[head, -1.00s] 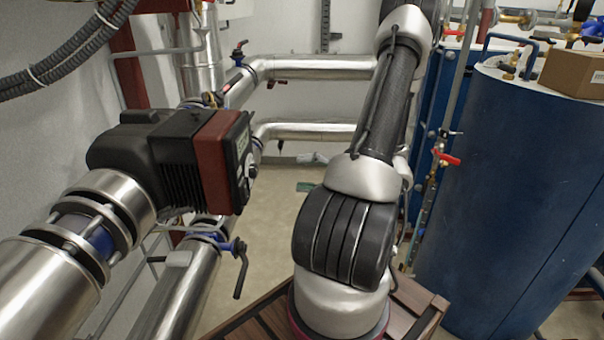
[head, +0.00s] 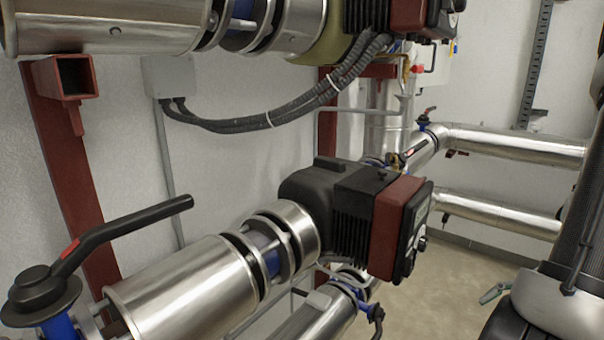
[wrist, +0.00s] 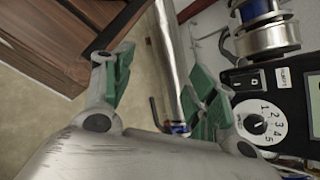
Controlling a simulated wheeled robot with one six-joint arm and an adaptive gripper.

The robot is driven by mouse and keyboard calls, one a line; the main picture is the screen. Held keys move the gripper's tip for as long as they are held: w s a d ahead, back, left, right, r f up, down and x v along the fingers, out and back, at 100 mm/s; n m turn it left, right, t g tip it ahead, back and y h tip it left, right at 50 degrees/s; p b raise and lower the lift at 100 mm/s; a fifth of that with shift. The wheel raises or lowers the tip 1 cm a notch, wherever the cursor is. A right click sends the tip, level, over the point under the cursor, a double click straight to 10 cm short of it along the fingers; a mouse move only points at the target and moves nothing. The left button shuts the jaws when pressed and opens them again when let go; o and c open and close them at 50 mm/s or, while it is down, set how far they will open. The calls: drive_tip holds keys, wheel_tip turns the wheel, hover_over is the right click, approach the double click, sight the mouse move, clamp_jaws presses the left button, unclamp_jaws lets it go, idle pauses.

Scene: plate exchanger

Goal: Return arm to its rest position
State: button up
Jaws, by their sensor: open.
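My gripper (wrist: 160,80) shows in the wrist view with two green-padded fingers spread apart and nothing between them. In the head view a green and grey piece that looks like a fingertip (head: 495,292) shows low at the right, against the floor. The rest of the gripper is hidden or out of frame there. My arm is cut off by the right edge of the head view. In the wrist view a pump's dial panel (wrist: 258,122) lies just right of the fingers.
A black and red pump (head: 355,220) sits on a silver pipe (head: 185,285) mid-view. A black lever valve (head: 110,225) stands at the left. Another large pipe (head: 110,25) and corrugated hoses (head: 270,120) are above. Silver pipes (head: 510,143) cross at the back right. Floor (head: 430,310) shows at lower right.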

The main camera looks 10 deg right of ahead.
wheel_tip(320, 180, up, 10)
drive_tip(key=w+n+g+h, duration=0.1)
drive_tip(key=n+g+h, duration=0.1)
drive_tip(key=n+h, duration=0.55)
drive_tip(key=w+a+r+n+t+h, duration=0.2)
drive_tip(key=a+r+n+t+h, duration=0.1)
drive_tip(key=a+r+n+t, duration=0.2)
wheel_tip(320, 180, up, 5)
drive_tip(key=shift+w+a+f, duration=0.2)
drive_tip(key=shift+a, duration=0.85)
drive_tip(key=shift+c, duration=0.5)
